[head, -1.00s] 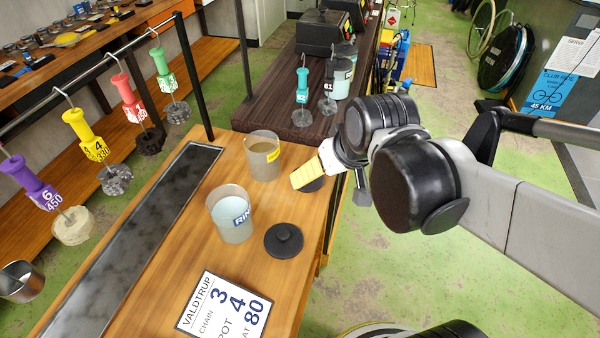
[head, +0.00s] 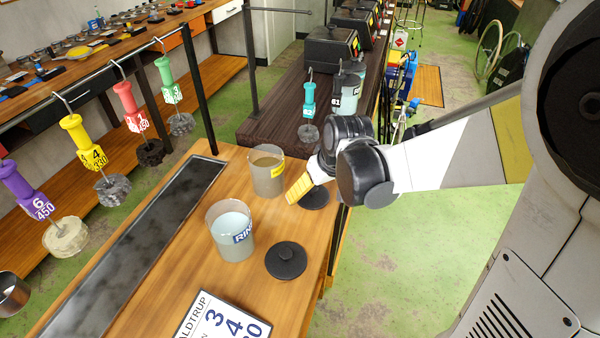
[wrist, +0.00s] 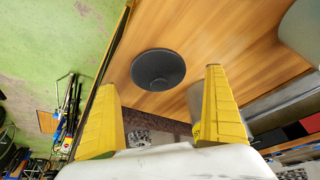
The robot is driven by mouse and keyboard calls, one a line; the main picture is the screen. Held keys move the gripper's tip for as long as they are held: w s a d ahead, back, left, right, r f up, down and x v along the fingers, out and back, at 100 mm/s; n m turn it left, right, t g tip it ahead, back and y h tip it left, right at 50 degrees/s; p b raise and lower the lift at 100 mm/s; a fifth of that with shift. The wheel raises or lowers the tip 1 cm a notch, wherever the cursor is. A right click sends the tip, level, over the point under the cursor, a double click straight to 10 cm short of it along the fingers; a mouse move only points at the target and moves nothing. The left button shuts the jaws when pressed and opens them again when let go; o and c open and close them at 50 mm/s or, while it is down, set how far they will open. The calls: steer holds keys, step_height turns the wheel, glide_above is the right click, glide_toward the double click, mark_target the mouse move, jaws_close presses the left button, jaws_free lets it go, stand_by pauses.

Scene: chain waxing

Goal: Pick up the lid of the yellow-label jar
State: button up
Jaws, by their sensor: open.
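The yellow-label jar (head: 267,178) stands open on the wooden bench, with brownish contents. A black round lid with a knob (head: 316,198) lies flat on the bench just right of it, partly hidden by my gripper in the head view. My gripper (head: 298,190) has yellow fingers and hangs over the bench between that jar and the lid. In the wrist view, the lid (wrist: 158,70) lies ahead of the gap between the spread fingers (wrist: 164,100), apart from both. My gripper is open and empty.
A blue-label jar (head: 231,238) stands nearer, with another black lid (head: 286,261) beside it. A printed card (head: 222,318) lies in front. A dark metal trough (head: 140,245) runs along the left. Coloured tagged handles (head: 88,145) hang from a rail.

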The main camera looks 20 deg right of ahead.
mark_target(314, 189)
steer(key=b+x, duration=0.1)
steer(key=x, duration=0.1)
steer(key=b+x, duration=0.1)
steer(key=x, duration=0.1)
steer(key=shift+w+d+f, duration=0.1)
steer(key=shift+w, duration=0.3)
steer(key=c, duration=1.2)
steer(key=shift+o, duration=0.2)
